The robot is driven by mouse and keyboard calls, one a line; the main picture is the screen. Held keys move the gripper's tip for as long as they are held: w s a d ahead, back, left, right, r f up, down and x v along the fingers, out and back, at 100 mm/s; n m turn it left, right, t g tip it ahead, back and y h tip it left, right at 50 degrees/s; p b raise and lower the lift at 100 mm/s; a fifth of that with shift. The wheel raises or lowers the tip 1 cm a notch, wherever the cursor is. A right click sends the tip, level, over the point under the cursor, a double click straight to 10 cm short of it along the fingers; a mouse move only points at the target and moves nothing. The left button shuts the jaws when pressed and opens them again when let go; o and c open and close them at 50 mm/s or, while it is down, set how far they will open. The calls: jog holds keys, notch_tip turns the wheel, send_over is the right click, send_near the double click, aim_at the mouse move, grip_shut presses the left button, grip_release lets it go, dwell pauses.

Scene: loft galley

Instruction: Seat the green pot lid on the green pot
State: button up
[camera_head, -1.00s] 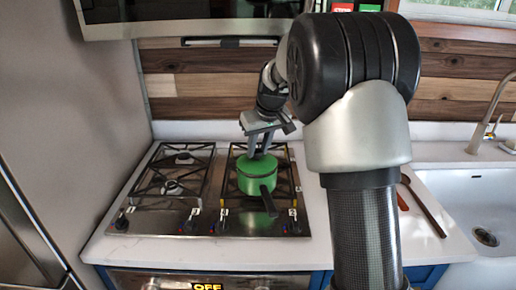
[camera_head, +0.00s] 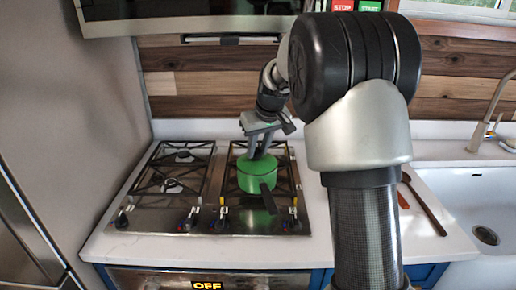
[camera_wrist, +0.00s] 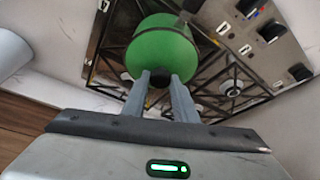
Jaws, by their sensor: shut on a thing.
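The green pot (camera_head: 257,185) stands on the right-hand burner grate of the hob, its dark handle (camera_head: 268,199) pointing toward the front. The green lid (camera_head: 264,166) lies level over the pot's mouth, with a thin dark line between them. I cannot tell whether its rim fully touches the pot. In the wrist view the lid (camera_wrist: 160,45) covers nearly all of the pot. My gripper (camera_head: 257,155) comes down from above. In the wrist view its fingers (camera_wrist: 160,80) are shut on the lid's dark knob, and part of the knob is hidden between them.
The left burner grate (camera_head: 175,172) is empty. Control knobs (camera_head: 185,224) line the hob's front edge. A wooden-handled utensil (camera_head: 425,207) lies on the counter to the right, beside the sink (camera_head: 470,200). A hood (camera_head: 190,15) hangs above the hob.

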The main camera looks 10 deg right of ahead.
jog(key=shift+f, duration=0.1)
dwell(0.3)
jog(key=o, duration=1)
jog(key=shift+r+p, duration=2.55)
jog(key=shift+r, duration=0.95)
